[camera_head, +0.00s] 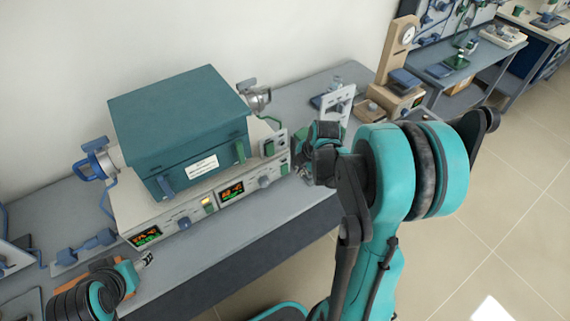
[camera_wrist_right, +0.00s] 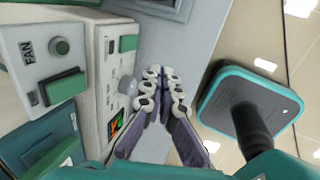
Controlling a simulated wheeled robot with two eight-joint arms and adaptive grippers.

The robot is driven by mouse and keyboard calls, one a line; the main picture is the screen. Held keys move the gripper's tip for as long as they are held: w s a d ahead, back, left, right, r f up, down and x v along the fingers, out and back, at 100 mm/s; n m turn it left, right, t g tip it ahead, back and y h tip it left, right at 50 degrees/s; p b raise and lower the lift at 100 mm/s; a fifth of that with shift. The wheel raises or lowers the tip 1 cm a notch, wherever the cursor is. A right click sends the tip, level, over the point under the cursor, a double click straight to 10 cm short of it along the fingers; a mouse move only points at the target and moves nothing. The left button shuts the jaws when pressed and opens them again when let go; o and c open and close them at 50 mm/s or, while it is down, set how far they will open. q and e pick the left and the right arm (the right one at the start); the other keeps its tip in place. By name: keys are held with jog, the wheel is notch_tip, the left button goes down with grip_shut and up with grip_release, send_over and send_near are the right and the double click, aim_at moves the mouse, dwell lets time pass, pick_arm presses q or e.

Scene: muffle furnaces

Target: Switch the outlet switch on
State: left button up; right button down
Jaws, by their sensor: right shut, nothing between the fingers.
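The furnace unit has a teal box (camera_head: 185,130) on a pale base with a front control panel (camera_head: 215,202). Green switches (camera_head: 268,148) sit at the panel's right end. Another green rocker (camera_wrist_right: 129,43) is on the adjoining face. I cannot read which one is the outlet switch. My right gripper (camera_wrist_right: 163,80) is shut and empty, just beside the panel, apart from the rockers. My left gripper (camera_head: 146,260) is at the lower left; its jaws are unclear.
The grey bench (camera_head: 250,240) is clear in front of the panel. Metal and blue fittings (camera_head: 95,160) stick out at the unit's left. A white stand (camera_head: 338,105) and a beige balance-like device (camera_head: 400,45) stand beyond the right end.

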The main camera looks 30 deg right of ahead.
aim_at(285, 169)
jog(key=shift+s, duration=0.15)
jog(key=b+x, duration=0.4)
jog(key=x, duration=0.5)
jog(key=shift+f, duration=0.3)
jog(key=w, duration=0.1)
jog(key=w+f+b, duration=0.1)
jog(key=w, duration=0.1)
jog(key=shift+w+a, duration=0.2)
jog(key=shift+w+r, duration=0.1)
jog(key=shift+w, duration=0.4)
